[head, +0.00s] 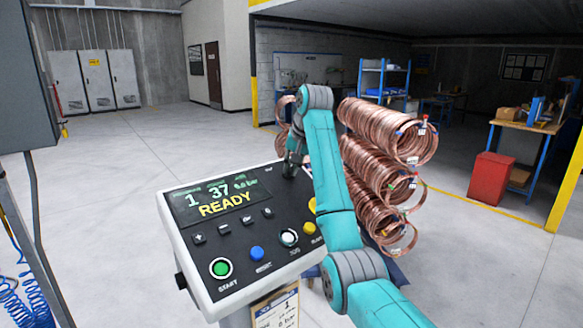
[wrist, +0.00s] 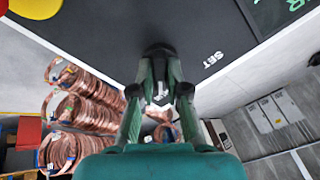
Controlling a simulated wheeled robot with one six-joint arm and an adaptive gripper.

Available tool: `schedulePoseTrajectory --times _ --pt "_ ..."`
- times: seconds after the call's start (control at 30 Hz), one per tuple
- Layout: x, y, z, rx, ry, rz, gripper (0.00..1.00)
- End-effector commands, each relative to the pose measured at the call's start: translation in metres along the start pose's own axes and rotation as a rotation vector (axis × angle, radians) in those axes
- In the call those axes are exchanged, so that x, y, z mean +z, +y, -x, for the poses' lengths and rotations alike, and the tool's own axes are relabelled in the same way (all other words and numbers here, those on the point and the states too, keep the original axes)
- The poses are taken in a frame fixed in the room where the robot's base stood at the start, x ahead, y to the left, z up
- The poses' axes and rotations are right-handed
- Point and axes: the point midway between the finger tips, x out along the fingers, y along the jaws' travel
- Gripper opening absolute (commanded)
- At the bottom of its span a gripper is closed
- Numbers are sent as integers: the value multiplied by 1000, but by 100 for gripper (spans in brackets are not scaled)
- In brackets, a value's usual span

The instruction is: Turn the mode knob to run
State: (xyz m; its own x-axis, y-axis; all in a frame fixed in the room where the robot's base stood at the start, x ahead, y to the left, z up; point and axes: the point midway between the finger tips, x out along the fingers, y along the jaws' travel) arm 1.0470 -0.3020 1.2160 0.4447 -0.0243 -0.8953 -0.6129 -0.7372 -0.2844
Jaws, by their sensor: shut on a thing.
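The control panel (head: 180,235) is a white slanted box with a dark face. Its screen (head: 216,198) reads READY in yellow. My gripper (head: 291,166) is at the panel's top right corner. In the wrist view my gripper (wrist: 160,92) has its fingers closed around a dark knob (wrist: 158,49), which I take for the mode knob. A white label SET (wrist: 213,60) is printed beside it. The fingers and arm hide much of the knob, and I cannot read where it points. No RUN label shows.
The panel also has a green START button (head: 220,268), a blue button (head: 257,254), a white round control (head: 289,237) and a yellow button (head: 310,228). Copper coils (head: 385,170) are stacked just behind my arm. Open floor (head: 125,160) lies to the left.

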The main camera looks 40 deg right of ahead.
Motion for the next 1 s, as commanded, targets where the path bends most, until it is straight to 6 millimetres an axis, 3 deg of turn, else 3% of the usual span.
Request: schedulePoseTrajectory --times 0.33,0.37,0.4,0.47,1.0 --pt "0 -1 0 1 2 -28 0" --pt "0 -1 0 1 2 -28 19" --pt "0 -1 0 0 2 -28 29" --pt "0 0 0 1 2 -28 40" --pt "0 0 0 -4 0 69 40"
